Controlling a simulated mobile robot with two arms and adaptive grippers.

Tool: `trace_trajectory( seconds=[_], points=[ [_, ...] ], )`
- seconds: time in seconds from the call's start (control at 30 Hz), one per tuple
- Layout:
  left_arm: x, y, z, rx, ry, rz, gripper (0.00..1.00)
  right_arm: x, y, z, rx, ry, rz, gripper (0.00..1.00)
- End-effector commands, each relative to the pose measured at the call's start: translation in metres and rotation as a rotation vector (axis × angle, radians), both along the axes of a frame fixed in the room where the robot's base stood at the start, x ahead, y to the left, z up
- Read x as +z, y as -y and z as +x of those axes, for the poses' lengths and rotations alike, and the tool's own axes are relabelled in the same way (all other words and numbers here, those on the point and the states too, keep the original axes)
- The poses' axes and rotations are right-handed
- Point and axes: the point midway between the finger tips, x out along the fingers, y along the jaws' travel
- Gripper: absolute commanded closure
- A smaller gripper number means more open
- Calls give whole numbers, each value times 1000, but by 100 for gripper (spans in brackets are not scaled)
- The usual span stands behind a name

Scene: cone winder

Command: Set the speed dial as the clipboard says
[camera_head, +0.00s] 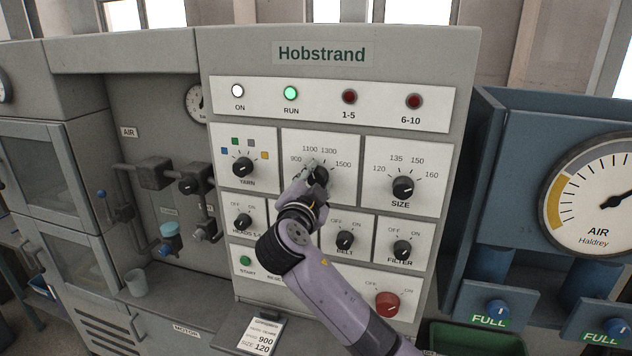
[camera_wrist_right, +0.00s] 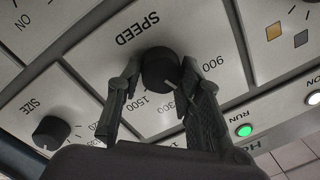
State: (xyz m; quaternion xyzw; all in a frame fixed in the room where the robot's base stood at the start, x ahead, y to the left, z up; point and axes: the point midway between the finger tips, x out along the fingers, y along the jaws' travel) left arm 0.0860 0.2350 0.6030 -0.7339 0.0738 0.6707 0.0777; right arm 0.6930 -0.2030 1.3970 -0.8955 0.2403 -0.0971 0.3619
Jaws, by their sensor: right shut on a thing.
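The black speed dial (camera_wrist_right: 160,66) sits on the middle upper plate of the Hobstrand panel. My right gripper (camera_head: 316,178) reaches up to it and mostly hides it in the head view. In the wrist view its two fingers (camera_wrist_right: 157,78) are closed on either side of the dial. The dial's white mark appears to point near 1300; a finger partly covers the numbers. The clipboard (camera_head: 262,338) lies on the ledge below the panel and reads 900 and, for size, 120. My left gripper is out of view.
The size dial (camera_head: 402,187) is right of the speed dial, and the yarn dial (camera_head: 242,167) is left. Smaller knobs lie below, with a red knob (camera_head: 387,304) at lower right. The green RUN lamp (camera_head: 290,93) is lit. A cup (camera_head: 136,282) stands on the left ledge.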

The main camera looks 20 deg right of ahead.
Motion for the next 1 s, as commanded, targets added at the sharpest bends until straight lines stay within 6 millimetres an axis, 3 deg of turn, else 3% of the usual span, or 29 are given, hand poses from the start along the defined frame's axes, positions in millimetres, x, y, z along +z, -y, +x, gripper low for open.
trace_trajectory(
  seconds=[0.43, 1.0],
  points=[
    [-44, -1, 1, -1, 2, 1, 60, -6, -1, 0, 1, -112, -157, 95],
    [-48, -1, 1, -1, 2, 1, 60, -1, -2, 1, 3, -347, -502, 95]
  ],
)
